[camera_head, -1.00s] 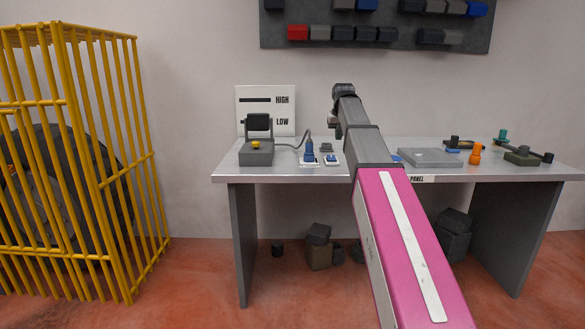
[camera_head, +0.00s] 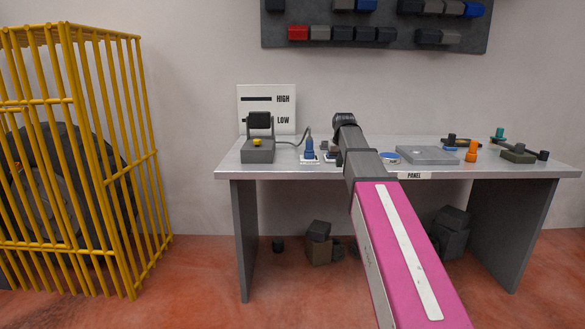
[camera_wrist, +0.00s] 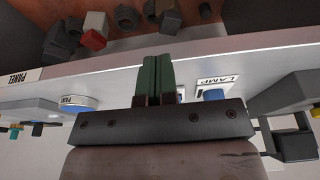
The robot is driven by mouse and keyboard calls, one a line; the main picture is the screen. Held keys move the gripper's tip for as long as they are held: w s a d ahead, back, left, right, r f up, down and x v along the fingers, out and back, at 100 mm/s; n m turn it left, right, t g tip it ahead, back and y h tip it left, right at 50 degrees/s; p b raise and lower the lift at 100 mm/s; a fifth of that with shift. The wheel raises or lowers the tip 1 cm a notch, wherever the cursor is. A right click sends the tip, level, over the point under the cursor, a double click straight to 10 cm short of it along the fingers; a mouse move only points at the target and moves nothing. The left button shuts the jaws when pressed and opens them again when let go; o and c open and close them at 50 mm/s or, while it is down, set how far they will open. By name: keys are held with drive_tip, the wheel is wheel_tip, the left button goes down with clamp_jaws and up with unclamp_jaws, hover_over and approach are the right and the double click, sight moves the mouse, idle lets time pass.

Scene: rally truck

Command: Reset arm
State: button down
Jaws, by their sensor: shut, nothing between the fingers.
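My arm, with a pink link and a grey forearm, reaches toward the bench in the head view. In the wrist view my gripper (camera_wrist: 158,75) has its green fingers together and empty, over the bench's front edge. The grey workbench (camera_head: 300,172) stands against the wall.
A yellow cage (camera_head: 150,160) stands at the left. A flat grey panel (camera_head: 428,155), an orange part (camera_head: 471,151) and green parts (camera_head: 518,153) lie on the bench's right. Dark blocks (camera_head: 318,243) are on the floor below. Floor between cage and bench is clear.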

drive_tip(key=s+f+g, duration=0.1)
drive_tip(key=s+f, duration=1.3)
drive_tip(key=f, duration=0.4)
drive_tip(key=s+f+g, duration=0.2)
drive_tip(key=s+f, duration=1.3)
drive_tip(key=f, duration=0.3)
drive_tip(key=shift+s+d+f, duration=0.15)
drive_tip(key=shift+s, duration=0.15)
